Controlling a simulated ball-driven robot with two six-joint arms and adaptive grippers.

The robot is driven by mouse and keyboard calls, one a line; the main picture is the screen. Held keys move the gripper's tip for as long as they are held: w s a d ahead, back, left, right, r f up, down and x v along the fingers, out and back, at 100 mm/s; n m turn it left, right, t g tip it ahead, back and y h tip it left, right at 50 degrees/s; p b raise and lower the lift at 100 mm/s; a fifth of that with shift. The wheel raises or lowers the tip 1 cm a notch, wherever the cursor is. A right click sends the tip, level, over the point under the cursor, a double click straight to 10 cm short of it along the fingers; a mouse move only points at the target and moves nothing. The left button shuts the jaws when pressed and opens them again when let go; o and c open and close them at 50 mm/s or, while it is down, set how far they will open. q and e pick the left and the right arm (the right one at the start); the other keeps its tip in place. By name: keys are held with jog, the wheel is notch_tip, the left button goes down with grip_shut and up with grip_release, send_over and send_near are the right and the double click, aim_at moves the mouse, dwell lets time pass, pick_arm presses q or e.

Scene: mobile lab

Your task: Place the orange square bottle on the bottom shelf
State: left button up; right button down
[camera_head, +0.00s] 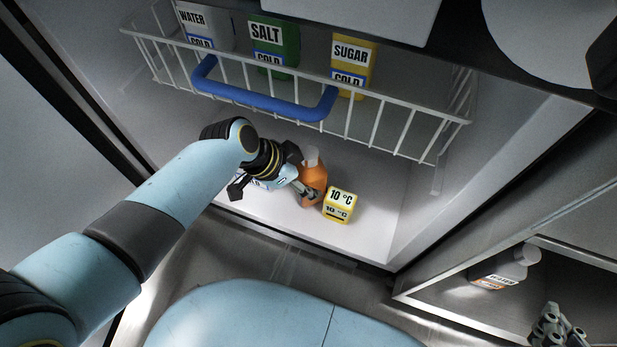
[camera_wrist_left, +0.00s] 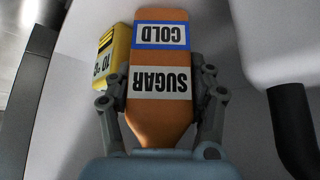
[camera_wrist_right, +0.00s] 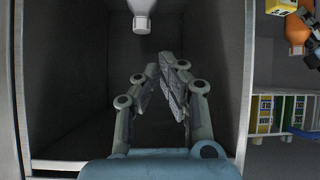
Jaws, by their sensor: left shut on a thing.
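The orange square bottle (camera_head: 318,172) has a pale cap and is inside the white fridge compartment, low over its bottom shelf (camera_head: 372,221). My left gripper (camera_head: 309,190) is shut on it. In the left wrist view the bottle (camera_wrist_left: 160,112) shows SUGAR and COLD labels, upside down in the picture, with a left gripper (camera_wrist_left: 163,90) finger on each side. I cannot tell whether its base touches the shelf. My right gripper (camera_head: 556,328) is empty, away at the lower right. Its fingertips (camera_wrist_right: 162,70) are close together in the right wrist view.
A yellow 10 °C cube (camera_head: 340,206) sits just right of the bottle. Above is a wire basket (camera_head: 403,131) with a blue handle (camera_head: 262,98), holding WATER, SALT (camera_head: 270,40) and SUGAR (camera_head: 352,57) containers. A white bottle (camera_head: 505,268) lies in another compartment, near my right gripper.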

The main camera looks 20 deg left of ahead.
pick_arm(q)
jog(key=shift+f+b, duration=0.35)
jog(key=shift+f, duration=0.35)
pick_arm(e)
jog(key=shift+w+a+r+t+y, duration=0.2)
jog(key=shift+w+r+t+y, duration=0.1)
jog(key=shift+w+r+t, duration=0.8)
jog(key=shift+f, duration=0.15)
pick_arm(q)
jog(key=shift+f, duration=0.1)
pick_arm(e)
jog(key=shift+w+r+t, duration=0.2)
jog(key=shift+w+t, duration=0.05)
jog(key=shift+t, duration=0.05)
pick_arm(q)
jog(key=o, duration=1.2)
pick_arm(e)
jog(key=shift+w, duration=0.1)
